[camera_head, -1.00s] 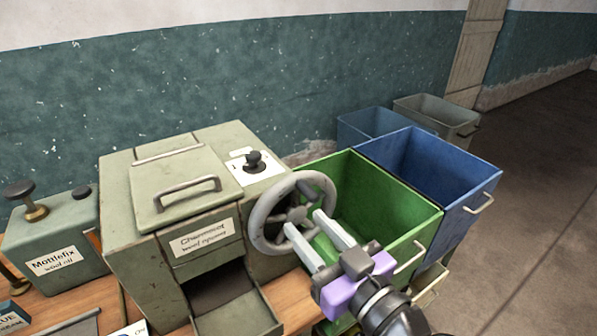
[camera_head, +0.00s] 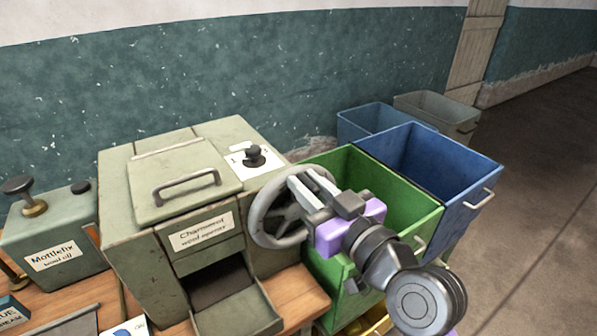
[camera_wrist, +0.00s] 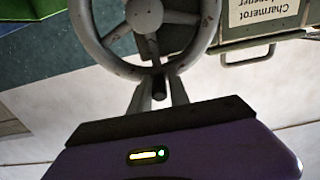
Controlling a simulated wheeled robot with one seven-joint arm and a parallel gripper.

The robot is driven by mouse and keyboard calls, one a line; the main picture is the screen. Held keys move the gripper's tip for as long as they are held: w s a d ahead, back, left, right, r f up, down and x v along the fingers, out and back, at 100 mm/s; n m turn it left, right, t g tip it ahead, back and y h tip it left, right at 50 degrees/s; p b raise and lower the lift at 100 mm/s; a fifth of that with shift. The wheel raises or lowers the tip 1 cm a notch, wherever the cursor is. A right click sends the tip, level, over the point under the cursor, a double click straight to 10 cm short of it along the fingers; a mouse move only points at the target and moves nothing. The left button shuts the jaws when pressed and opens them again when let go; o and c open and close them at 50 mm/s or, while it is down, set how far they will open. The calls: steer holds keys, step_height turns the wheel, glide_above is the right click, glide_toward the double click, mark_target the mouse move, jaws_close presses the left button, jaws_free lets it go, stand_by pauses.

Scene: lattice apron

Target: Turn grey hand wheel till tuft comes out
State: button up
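The grey hand wheel (camera_head: 257,218) is on the right side of the green-grey wool opener (camera_head: 130,235), labelled "Charmerot". It also shows at the top of the wrist view (camera_wrist: 91,42). My gripper (camera_head: 300,178) is at the wheel's upper right rim in the head view. In the wrist view its two fingers (camera_wrist: 159,88) lie close on both sides of the wheel's short handle and look shut on it. The front tray (camera_head: 245,312) below the dark opening looks empty. No tuft is in view. The inside of the opener is dark.
A green bin (camera_head: 400,195) and a blue bin (camera_head: 455,190) stand close right of the wheel, under my arm. The Mottlefix box (camera_head: 40,235) stands left on the wooden table (camera_head: 300,295). A dark knob (camera_head: 254,156) sits on the opener's top. Open floor lies far right.

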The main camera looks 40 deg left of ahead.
mark_target(327, 176)
jaws_close()
steer(key=w+b, duration=0.1)
steer(key=w+d+b, duration=0.1)
steer(key=w+b, duration=0.1)
steer(key=shift+w+d+f, duration=0.25)
steer(key=shift+f, duration=0.15)
steer(key=w+f+b, duration=0.1)
steer(key=b, duration=0.1)
steer(key=w+d+f+b, duration=0.1)
steer(key=b, duration=0.1)
steer(key=shift+w+d+f, duration=0.1)
steer(key=shift+w, duration=0.25)
steer(key=shift+f, duration=0.1)
